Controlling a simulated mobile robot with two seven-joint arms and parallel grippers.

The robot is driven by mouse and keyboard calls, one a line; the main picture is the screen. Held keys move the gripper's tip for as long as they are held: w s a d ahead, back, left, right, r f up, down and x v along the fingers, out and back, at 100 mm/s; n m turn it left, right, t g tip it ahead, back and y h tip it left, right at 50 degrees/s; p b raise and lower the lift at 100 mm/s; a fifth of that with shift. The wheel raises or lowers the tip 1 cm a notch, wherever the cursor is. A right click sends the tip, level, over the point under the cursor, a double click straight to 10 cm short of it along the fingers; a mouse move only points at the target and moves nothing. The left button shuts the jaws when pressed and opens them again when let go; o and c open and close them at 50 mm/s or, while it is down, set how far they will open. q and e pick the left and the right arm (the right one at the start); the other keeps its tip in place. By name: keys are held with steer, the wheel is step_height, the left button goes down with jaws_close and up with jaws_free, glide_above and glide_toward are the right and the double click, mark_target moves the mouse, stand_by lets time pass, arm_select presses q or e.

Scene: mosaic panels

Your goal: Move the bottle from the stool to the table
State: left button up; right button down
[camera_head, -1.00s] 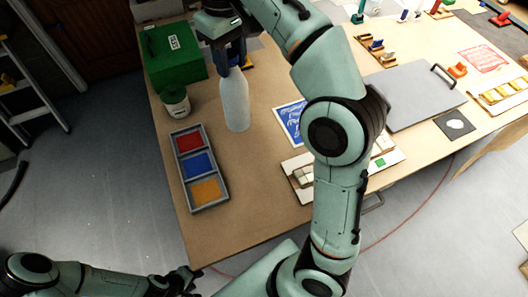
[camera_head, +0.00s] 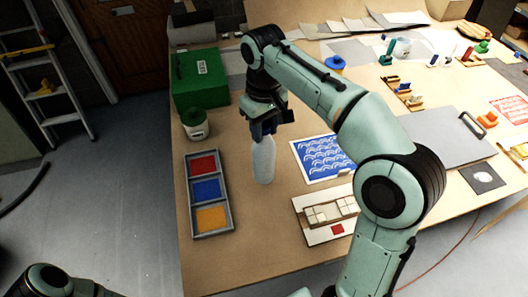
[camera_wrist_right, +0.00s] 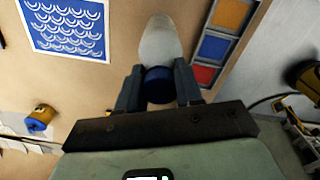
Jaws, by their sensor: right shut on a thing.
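The bottle (camera_head: 263,160) is pale grey-white and upright over the table (camera_head: 255,225), between the colour tray and the blue-patterned sheet. Whether its base touches the tabletop is hard to tell. My right gripper (camera_head: 264,125) is shut on the bottle's upper part from above. In the right wrist view the bottle's pale body (camera_wrist_right: 160,42) and blue cap (camera_wrist_right: 158,88) show between the two fingers (camera_wrist_right: 158,78). My left arm shows only at the bottom left corner of the head view; its gripper is out of the picture. No stool is in view.
A tray with red, blue and yellow squares (camera_head: 229,219) lies left of the bottle. A blue-patterned sheet (camera_head: 318,157) and a tile board (camera_head: 310,229) lie right. The front-left tabletop is bare.

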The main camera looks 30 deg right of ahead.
mark_target(264, 139)
steer(key=f, duration=0.3)
steer(key=shift+s, duration=0.3)
steer(key=shift+w+f, duration=0.2)
steer(key=shift+f, duration=0.05)
step_height(264, 139, down, 4)
steer(key=shift+w+r+b, duration=0.15)
steer(key=shift+r+b, duration=0.1)
steer(key=shift+b, duration=0.4)
steer(key=shift+f, duration=0.4)
arm_select(q)
steer(key=shift+s+f, duration=1.1)
steer(key=shift+f, duration=0.05)
arm_select(e)
steer(key=c, duration=0.7)
jaws_free()
steer(key=shift+f, duration=0.1)
